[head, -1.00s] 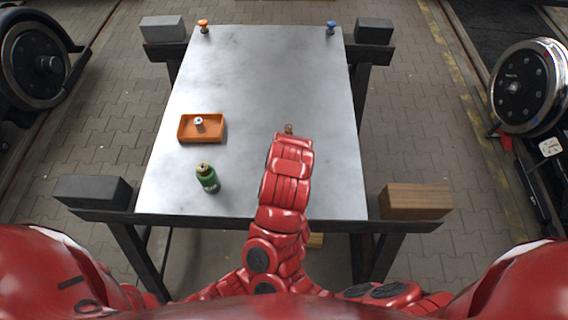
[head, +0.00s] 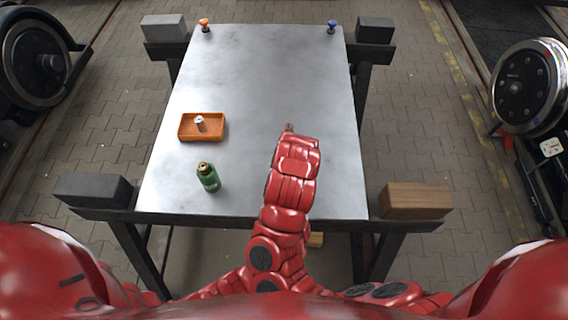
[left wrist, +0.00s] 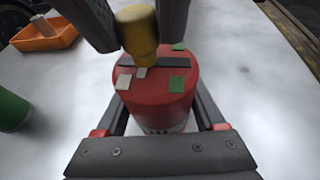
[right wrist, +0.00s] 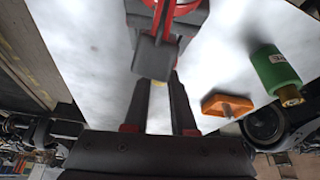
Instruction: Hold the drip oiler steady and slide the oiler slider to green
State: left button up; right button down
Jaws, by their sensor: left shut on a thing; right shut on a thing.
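The drip oiler, a red cylinder (left wrist: 157,98), stands upright on the table in the left wrist view. My left gripper (left wrist: 160,108) is shut around its body. A dark slot crosses its top, with a white patch at the left and green patches (left wrist: 176,84) at the right. The yellow oiler slider knob (left wrist: 138,32) rises from the slot, left of its middle, and leans slightly. My right gripper (left wrist: 138,42) is shut on the knob from above. In the head view my arms hide the oiler.
An orange knob (head: 204,25) and a blue knob (head: 331,27) stand at the far corners. The table's middle is clear.

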jog(key=shift+d, duration=1.05)
jog(key=c, duration=0.7)
grip_release()
jog(key=shift+o, duration=0.2)
jog(key=v, duration=0.7)
jog(key=shift+r, duration=0.25)
jog(key=shift+s, duration=0.1)
